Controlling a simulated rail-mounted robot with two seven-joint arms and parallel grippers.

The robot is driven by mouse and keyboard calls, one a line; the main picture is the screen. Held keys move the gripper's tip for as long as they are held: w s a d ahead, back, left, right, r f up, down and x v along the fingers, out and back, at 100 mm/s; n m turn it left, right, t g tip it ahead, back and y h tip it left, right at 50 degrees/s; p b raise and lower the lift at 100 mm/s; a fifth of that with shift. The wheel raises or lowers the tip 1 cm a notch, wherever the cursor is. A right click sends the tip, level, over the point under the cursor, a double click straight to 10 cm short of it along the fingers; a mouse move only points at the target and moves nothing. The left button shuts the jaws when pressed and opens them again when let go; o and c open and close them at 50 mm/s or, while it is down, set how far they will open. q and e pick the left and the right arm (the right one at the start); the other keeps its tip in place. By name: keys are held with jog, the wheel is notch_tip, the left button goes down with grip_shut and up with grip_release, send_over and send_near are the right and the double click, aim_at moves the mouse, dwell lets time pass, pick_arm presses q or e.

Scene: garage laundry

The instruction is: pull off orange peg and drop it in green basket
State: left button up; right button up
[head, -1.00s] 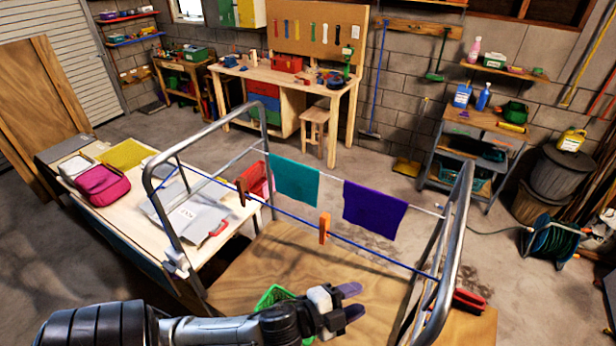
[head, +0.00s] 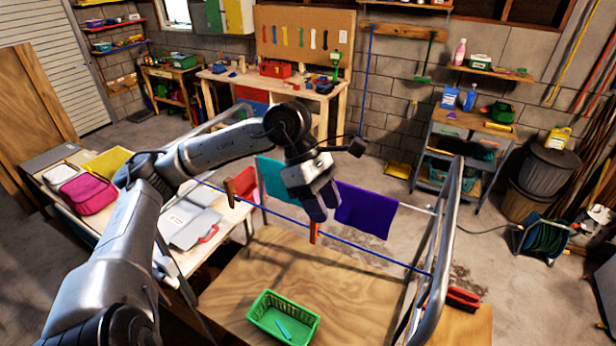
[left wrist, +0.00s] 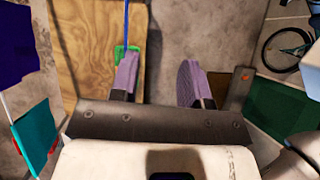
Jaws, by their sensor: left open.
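The orange peg (head: 313,236) is clipped on the blue line (head: 365,248) strung across the metal rack in the head view. My left gripper (head: 319,213) is open, with its fingers pointing down right at the peg's top. I cannot tell whether they touch it. The green basket (head: 262,323) stands on the wooden board below, with a light teal piece (head: 283,329) in it. In the left wrist view the purple fingers (left wrist: 158,82) are spread apart. A green piece, probably the basket (left wrist: 120,51), shows partly behind one finger; I cannot make out the orange peg there. My right gripper is out of view.
A brown-red peg (head: 230,193) is on the same line to the left. Teal (head: 271,180) and purple (head: 366,211) cloths hang on a line behind. The rack's metal side frame (head: 449,235) stands at right. The wooden board (head: 350,290) is bare right of the basket.

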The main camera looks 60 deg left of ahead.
pick_arm(q)
jog(key=s+a+r+y, duration=0.1)
jog(key=a+r+y, duration=0.25)
jog(key=a, duration=0.25)
jog(key=b, duration=0.2)
send_over(315, 228)
jog(key=a, duration=0.2)
jog(key=shift+f, duration=3.8)
jog(key=shift+w+d+f+y+b, duration=0.15)
jog(key=shift+d+f+y+b, duration=0.15)
jog(key=shift+f, duration=0.45)
jog(key=shift+w+d+f+y+b, duration=0.15)
jog(key=shift+f+b, duration=0.2)
jog(key=shift+f, duration=0.4)
grip_shut()
